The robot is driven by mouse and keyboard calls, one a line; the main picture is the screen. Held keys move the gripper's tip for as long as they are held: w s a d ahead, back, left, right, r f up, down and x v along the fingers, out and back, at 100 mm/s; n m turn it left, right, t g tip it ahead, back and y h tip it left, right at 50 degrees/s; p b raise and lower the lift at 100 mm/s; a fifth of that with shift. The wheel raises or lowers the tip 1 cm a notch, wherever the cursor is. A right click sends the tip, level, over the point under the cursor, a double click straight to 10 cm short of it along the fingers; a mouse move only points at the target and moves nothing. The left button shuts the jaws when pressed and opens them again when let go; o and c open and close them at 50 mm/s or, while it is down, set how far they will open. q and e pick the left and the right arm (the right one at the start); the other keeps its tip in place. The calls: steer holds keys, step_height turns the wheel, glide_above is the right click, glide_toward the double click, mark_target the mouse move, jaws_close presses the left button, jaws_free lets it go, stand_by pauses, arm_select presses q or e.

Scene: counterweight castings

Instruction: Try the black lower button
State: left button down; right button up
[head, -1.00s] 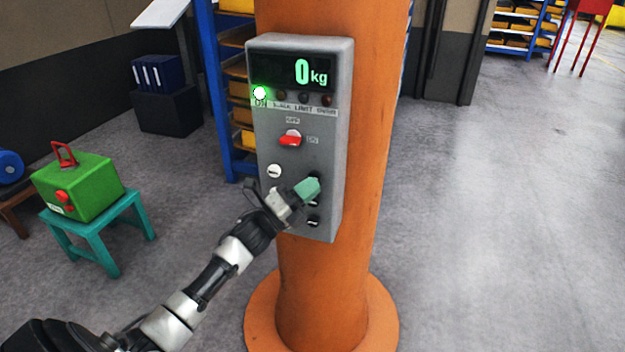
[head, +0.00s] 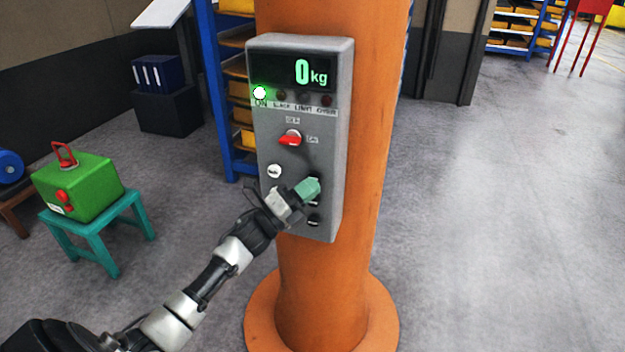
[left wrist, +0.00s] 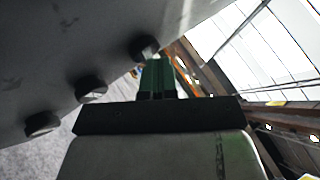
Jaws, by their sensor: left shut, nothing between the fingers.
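A grey control box (head: 333,150) is fixed to an orange column. Three black buttons run down its lower right side: the top one is mostly hidden behind my fingertips, the middle one (head: 314,203) is partly covered, and the bottom one (head: 313,220) is clear. In the left wrist view they are the nearest button (left wrist: 143,47), a middle button (left wrist: 91,89) and a far button (left wrist: 41,123). My left gripper (head: 308,188) is shut and empty, its green fingertips (left wrist: 158,77) close at the top black button. I cannot tell whether they touch it.
The box has a white button (head: 274,171), a red switch (head: 290,138), a lit green lamp (head: 260,93) and a display (head: 303,73) reading 0 kg. A green case (head: 77,187) sits on a teal stool (head: 92,228) at left. The floor at right is clear.

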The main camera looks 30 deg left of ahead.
arm_select(q)
steer(key=shift+s, duration=0.1)
stand_by(0.4)
steer(key=shift+s+d, duration=0.15)
steer(key=shift+s, duration=0.55)
steer(key=shift+s+p, duration=0.1)
steer(key=shift+p, duration=0.2)
steer(key=shift+s+d+p, duration=0.2)
steer(key=shift+s, duration=0.55)
steer(key=shift+s+d+p, duration=0.2)
steer(key=shift+s, duration=0.6)
steer(key=shift+s+d+p, duration=0.2)
steer(key=shift+s, duration=0.55)
